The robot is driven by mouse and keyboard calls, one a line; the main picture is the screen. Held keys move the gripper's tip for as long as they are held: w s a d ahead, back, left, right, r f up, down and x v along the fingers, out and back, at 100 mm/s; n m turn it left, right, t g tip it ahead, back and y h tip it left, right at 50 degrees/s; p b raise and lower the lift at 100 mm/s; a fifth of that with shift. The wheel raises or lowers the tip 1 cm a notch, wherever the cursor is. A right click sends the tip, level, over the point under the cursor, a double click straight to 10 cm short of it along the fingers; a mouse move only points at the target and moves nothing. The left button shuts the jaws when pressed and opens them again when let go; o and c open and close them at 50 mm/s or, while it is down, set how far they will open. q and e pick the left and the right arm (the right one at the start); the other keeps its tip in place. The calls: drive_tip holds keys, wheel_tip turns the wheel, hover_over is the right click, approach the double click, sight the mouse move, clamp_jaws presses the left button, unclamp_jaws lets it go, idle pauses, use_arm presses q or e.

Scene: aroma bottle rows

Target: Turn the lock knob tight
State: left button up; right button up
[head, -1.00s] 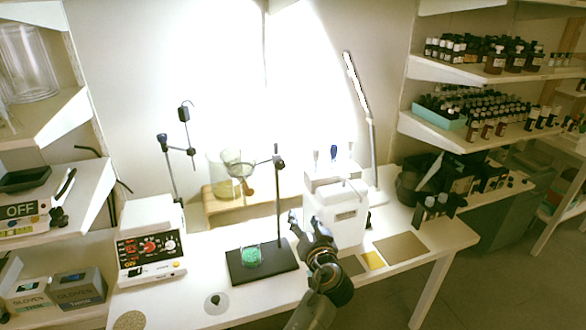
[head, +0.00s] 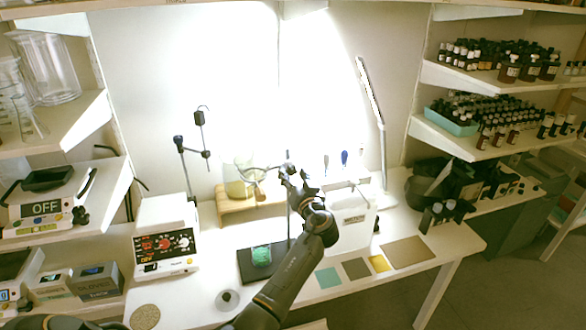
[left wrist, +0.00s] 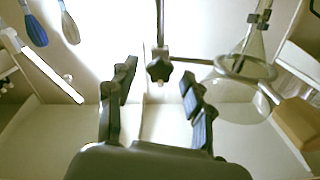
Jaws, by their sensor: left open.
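The dark star-shaped lock knob (left wrist: 158,70) sits on the clamp at the stand's rod (left wrist: 160,25) in the left wrist view. A ring arm runs right from it to a ring (left wrist: 245,66) around a glass flask (left wrist: 255,45). My left gripper (left wrist: 157,95) is open and empty, with the knob centred between its fingers and seemingly just beyond the tips. In the head view my left gripper (head: 288,174) is at clamp height by the rod and hides the knob. The ring (head: 247,172) shows to its left. My right gripper is not in view.
A white control box (head: 165,240) stands left, and a white container (head: 350,225) stands close right of my arm. A lamp (head: 371,100) rises behind. Coloured mats (head: 328,278) lie at the front right.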

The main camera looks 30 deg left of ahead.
use_arm(q)
drive_tip(key=shift+w+a, duration=0.35)
drive_tip(key=shift+a, duration=0.05)
clamp_jaws()
